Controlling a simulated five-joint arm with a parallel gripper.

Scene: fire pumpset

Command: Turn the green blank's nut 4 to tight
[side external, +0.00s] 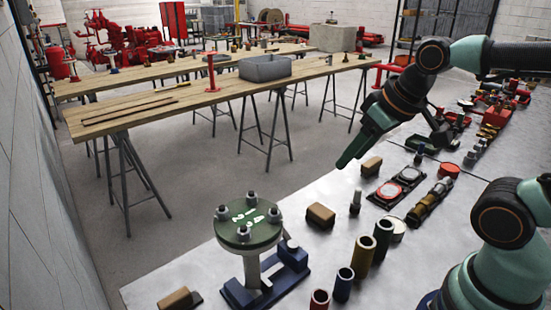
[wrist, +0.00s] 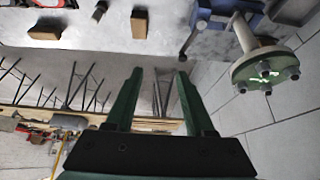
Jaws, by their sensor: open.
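The green blank (side external: 262,233) is a round disc bearing several grey nuts near its rim and light painted figures. I cannot tell for sure which nut is number 4. The disc sits on a grey pipe (side external: 252,270) beside a blue stand (side external: 292,256). It also shows in the wrist view (wrist: 248,66), at the upper right, with its nuts facing the camera. My gripper (side external: 345,161) is in the air above the bench, up and to the right of the blank, well apart from it. In the wrist view its green fingers (wrist: 160,72) are spread, with nothing between them.
Brown blocks (side external: 320,215), upright tubes (side external: 383,237) and a dark small fitting (side external: 355,202) stand on the grey bench (side external: 200,278) right of the blank. Red and brass fittings lie farther right. Wooden trestle tables (side external: 150,105) stand behind, across open floor.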

